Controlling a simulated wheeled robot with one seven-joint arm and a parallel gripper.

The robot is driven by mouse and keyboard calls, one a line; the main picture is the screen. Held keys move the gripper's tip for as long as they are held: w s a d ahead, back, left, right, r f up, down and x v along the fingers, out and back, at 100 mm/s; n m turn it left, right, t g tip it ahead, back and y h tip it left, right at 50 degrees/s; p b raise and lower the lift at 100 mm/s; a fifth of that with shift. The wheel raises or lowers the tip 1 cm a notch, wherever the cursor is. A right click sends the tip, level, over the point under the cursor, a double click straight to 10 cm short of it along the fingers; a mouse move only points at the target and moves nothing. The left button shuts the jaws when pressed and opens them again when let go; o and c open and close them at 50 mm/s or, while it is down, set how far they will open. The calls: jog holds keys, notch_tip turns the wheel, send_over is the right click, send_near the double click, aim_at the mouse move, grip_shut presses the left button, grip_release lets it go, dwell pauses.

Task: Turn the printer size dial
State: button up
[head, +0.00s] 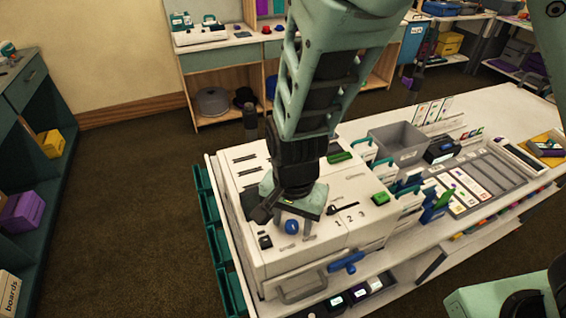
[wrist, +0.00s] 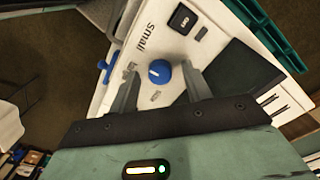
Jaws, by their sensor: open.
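The blue size dial (head: 291,227) sits on the top of the white printer (head: 257,262), near its front. In the wrist view the dial (wrist: 160,73) has a short white mark, and the word "Small" is printed to its upper left. Other small labels beside it are too blurred to read. My gripper (head: 283,216) is open and points down at the dial. In the wrist view its two fingers (wrist: 161,84) appear on either side of the dial, with a gap on both sides. I cannot tell how far down they reach around it.
A black switch marked "ON" (wrist: 183,18) is close to the dial. A blue handle (head: 346,263) sticks out at the printer's front. A green button (head: 380,198) and a grey bin (head: 397,145) are to the right. Teal trays (head: 222,262) line the left side.

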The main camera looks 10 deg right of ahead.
jog(key=c, duration=1)
jog(key=shift+n, duration=0.4)
jog(key=n, duration=0.3)
jog(key=shift+n, duration=2.5)
jog(key=o, duration=1)
